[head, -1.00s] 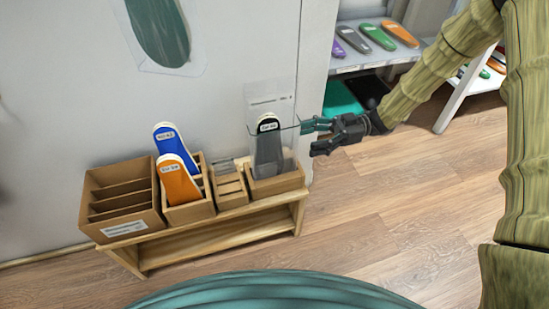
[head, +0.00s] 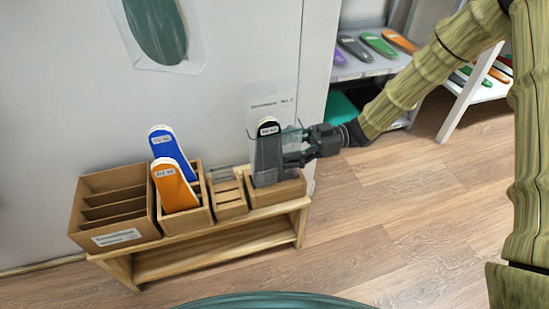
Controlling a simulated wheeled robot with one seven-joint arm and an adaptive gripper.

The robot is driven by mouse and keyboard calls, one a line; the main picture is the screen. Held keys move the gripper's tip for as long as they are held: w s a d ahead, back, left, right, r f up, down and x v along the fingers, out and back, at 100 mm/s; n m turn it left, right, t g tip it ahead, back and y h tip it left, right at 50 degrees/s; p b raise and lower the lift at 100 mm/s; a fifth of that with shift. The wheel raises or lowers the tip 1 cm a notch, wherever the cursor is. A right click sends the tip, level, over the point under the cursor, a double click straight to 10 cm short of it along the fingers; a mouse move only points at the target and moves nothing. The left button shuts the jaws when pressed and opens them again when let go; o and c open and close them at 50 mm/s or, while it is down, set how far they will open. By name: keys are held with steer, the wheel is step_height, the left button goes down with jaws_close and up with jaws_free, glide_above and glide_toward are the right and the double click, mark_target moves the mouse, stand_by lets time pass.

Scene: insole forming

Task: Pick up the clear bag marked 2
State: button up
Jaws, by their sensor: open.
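A clear bag (head: 285,101) with a small printed label that seems to read "No. 2" stands upright in the rightmost wooden box, against the wall. A dark grey insole (head: 268,155) with a white tag stands in the same box, in front of or inside the bag; I cannot tell which. My gripper (head: 286,146) comes from the right and is open. Its fingers are at the right side of the insole and bag, one higher and one lower. Whether they touch either is unclear.
The wooden bench (head: 225,238) also carries an empty slotted box (head: 115,205), a box with a blue insole (head: 172,150) and an orange insole (head: 175,188), and a small slotted box (head: 228,200). A shelf (head: 365,68) with insoles stands behind right.

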steer(key=shift+b+x, duration=0.5)
steer(key=shift+x, duration=0.95)
steer(key=shift+r, duration=0.1)
steer(key=c, duration=1.1)
steer(key=shift+o, duration=0.2)
